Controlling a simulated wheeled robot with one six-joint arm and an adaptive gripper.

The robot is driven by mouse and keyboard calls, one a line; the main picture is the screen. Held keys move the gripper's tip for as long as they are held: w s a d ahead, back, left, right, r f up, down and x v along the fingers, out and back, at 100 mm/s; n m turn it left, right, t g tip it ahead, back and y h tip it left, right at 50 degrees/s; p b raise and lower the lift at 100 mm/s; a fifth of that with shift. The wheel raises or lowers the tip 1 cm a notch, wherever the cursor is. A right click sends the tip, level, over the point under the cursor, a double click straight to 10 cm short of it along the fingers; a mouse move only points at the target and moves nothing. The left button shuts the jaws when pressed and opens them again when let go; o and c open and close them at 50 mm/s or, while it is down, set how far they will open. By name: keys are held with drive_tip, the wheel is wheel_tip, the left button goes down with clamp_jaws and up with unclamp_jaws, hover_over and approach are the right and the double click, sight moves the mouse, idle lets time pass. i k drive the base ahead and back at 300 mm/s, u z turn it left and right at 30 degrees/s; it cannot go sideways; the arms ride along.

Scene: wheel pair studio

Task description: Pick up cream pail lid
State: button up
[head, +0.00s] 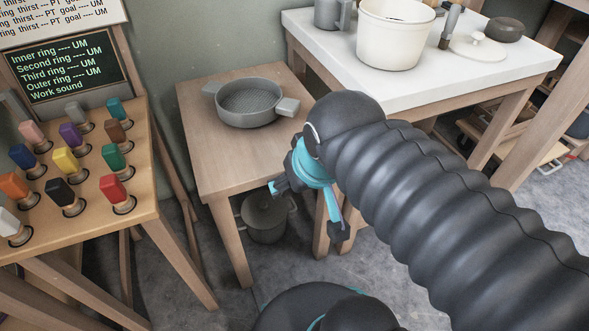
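The cream pail lid (477,47) is a flat round cream disc with a small knob. It lies on the white-topped table (508,76) at the upper right, to the right of the cream pail (397,38). A tool with a wooden handle (451,22) stands at its left edge, and I cannot tell if they touch. My gripper (307,209) is in the middle of the head view, low and left of the lid and well apart from it. Its teal and dark fingers are spread, with nothing seen between them.
A grey two-handled pan (248,103) sits on the small wooden table (205,155). A dark lidded pot (265,216) stands beneath. A dark round item (505,29) is behind the lid, and a grey mug (332,13) is left of the pail. Colored pegs fill a wooden board (142,213) at left.

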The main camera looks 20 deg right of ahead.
sight(474, 46)
drive_tip(key=z, duration=1.55)
drive_tip(key=k, duration=0.4)
drive_tip(key=z, duration=0.55)
drive_tip(key=i, duration=0.7)
drive_tip(key=u, duration=0.2)
